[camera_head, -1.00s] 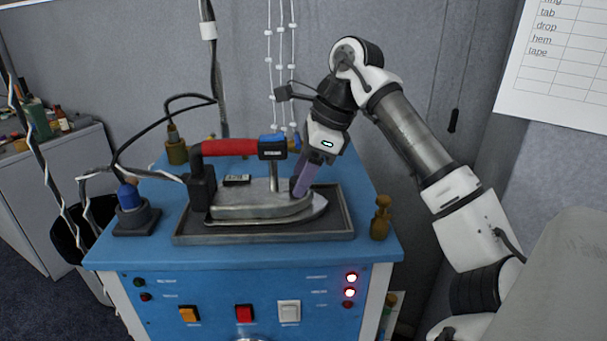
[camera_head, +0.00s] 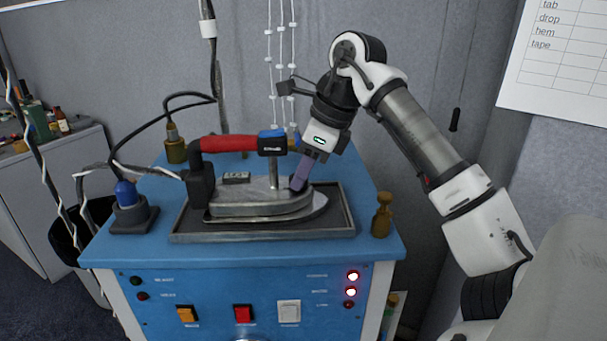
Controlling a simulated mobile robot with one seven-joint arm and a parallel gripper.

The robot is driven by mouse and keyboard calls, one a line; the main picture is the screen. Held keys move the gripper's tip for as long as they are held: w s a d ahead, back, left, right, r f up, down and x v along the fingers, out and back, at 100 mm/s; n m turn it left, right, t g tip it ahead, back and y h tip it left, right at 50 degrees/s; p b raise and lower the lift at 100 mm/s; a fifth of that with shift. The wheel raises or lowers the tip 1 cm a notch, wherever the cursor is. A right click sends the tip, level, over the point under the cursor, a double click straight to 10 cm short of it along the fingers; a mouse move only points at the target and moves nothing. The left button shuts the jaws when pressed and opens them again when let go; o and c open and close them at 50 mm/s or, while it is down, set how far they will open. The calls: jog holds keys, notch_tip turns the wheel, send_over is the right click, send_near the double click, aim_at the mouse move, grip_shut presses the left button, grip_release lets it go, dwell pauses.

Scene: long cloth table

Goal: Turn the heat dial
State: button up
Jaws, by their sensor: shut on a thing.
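A steam iron (camera_head: 262,206) with a red handle (camera_head: 230,143) rests on a dark tray (camera_head: 335,225) on top of a blue station. My gripper (camera_head: 299,184) reaches down from the upper right to the front right part of the iron. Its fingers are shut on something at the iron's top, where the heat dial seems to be. The dial itself is hidden by the fingers, so I cannot tell its setting.
The blue station (camera_head: 230,262) has switches and two lit lamps on its front. A brass fitting (camera_head: 381,215) stands right of the tray. A blue-capped fitting (camera_head: 130,205) and cables are at the left. A hanging cord (camera_head: 214,60) drops behind the iron.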

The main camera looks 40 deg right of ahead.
jog(key=m+h+b, duration=0.1)
jog(key=m, duration=0.1)
jog(key=m+b, duration=0.2)
jog(key=shift+s+a+f+m+h, duration=0.1)
jog(key=shift+a+f+m+h, duration=0.1)
jog(key=shift+m+h, duration=0.15)
jog(key=shift+a+r+m+t+h+b, duration=0.15)
jog(key=shift+m+h+b, duration=0.3)
jog(key=shift+m, duration=0.45)
jog(key=shift+d+f+m+t+h+b, duration=0.15)
jog(key=shift+m+h+b, duration=0.25)
jog(key=shift+m, duration=0.45)
jog(key=shift+a+r, duration=0.1)
jog(key=shift+r, duration=0.05)
jog(key=o, duration=1)
jog(key=p+v, duration=0.8)
jog(key=v, duration=0.5)
jog(key=shift+s+r+p, duration=0.15)
jog(key=shift+r+p, duration=0.2)
jog(key=shift+r, duration=0.05)
